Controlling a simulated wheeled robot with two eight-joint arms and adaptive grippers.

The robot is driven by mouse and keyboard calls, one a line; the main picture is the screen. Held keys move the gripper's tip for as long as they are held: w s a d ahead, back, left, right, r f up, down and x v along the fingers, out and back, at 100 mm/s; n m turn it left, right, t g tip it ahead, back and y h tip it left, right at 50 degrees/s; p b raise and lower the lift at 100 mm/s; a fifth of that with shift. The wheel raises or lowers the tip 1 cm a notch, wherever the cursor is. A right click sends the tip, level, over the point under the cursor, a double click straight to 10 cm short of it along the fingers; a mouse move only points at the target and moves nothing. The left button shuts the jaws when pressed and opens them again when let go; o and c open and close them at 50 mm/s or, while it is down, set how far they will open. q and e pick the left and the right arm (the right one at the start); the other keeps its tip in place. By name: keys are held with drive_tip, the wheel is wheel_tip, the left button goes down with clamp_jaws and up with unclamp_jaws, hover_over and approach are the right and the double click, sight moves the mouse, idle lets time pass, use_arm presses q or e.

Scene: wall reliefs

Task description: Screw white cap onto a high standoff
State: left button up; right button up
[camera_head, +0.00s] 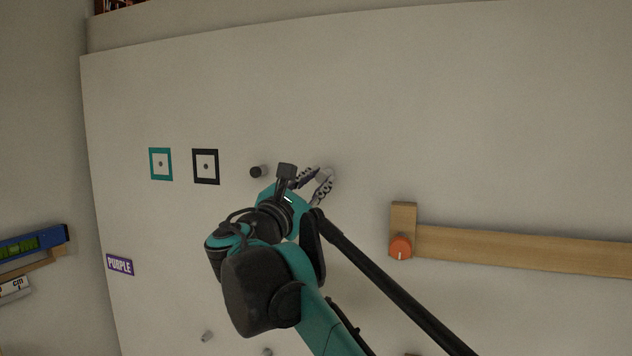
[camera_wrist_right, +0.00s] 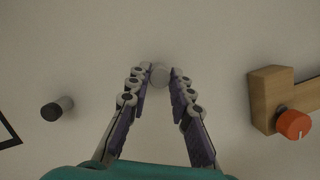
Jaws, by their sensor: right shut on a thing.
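My right gripper (camera_head: 318,181) is up against the pale wall panel, its fingertips close to the surface. In the right wrist view the gripper (camera_wrist_right: 160,78) is shut on a round white cap (camera_wrist_right: 159,73), held between the fingertips. The cap faces the panel; whether a standoff sits behind it is hidden. A standoff with a dark end (camera_head: 257,171) sticks out of the panel left of the gripper. It also shows in the right wrist view (camera_wrist_right: 56,109), apart from the fingers. My left gripper is not in view.
Left of the dark-ended standoff are a black square frame (camera_head: 205,153) and a teal one (camera_head: 152,165). A wooden bar (camera_head: 520,249) with an orange knob (camera_head: 400,247) is at the right. A small grey peg (camera_head: 207,336) and a PURPLE label (camera_head: 120,265) are lower left. The upper panel is clear.

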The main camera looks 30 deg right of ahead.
drive_tip(key=shift+w+d, duration=0.1)
drive_tip(key=o, duration=0.9)
drive_tip(key=v, duration=1.2)
